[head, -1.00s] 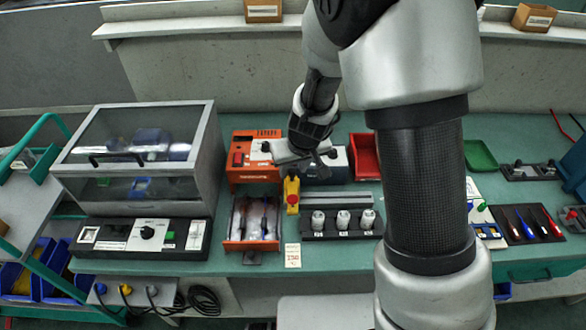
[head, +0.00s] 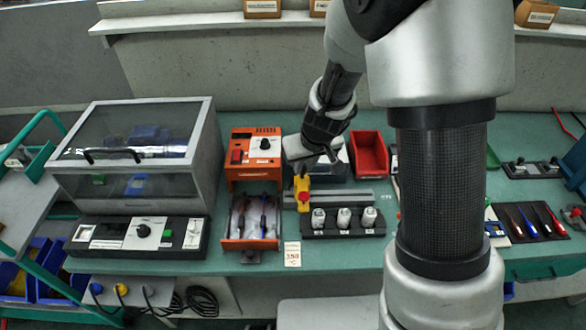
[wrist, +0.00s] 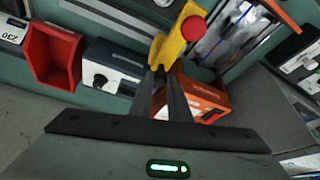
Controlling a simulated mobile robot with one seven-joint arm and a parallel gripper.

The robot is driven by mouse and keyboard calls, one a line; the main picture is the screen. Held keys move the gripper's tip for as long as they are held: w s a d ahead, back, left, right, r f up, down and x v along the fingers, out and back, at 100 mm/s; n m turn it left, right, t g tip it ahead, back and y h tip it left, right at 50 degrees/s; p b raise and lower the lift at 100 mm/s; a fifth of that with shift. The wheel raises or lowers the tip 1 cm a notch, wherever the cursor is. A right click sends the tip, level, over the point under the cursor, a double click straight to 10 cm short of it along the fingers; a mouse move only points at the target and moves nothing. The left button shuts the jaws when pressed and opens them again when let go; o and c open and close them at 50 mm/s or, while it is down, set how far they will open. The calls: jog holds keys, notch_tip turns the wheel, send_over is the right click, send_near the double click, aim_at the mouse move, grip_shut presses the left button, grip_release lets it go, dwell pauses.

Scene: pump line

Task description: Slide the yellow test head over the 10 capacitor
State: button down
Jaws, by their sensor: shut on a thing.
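The yellow test head (head: 302,187) has a red knob and sits at the left end of a grey rail (head: 345,195). My gripper (head: 306,168) is shut on it from above and behind. In the wrist view the fingertips (wrist: 166,76) meet on the near end of the yellow test head (wrist: 172,42), and its red knob (wrist: 193,28) shows beyond. Several pale cylindrical capacitors, a left one (head: 318,218), a middle one (head: 344,217) and a right one (head: 369,216), stand upright in a black rack (head: 332,234) in front of the rail. Their labels are too small to read.
A red bin (head: 369,155) is behind on the right. A clear-lidded cabinet (head: 135,150) stands at the left. Screwdrivers (head: 530,222) lie at the right.

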jog(key=d+b, duration=0.6)
jog(key=d, duration=0.5)
jog(key=shift+d, duration=0.1)
jog(key=c, duration=1.7)
grip_release()
jog(key=shift+o, duration=0.2)
jog(key=p+v, duration=0.2)
jog(key=v, duration=1.5)
jog(key=shift+s+r, duration=0.15)
jog(key=shift+r, duration=0.05)
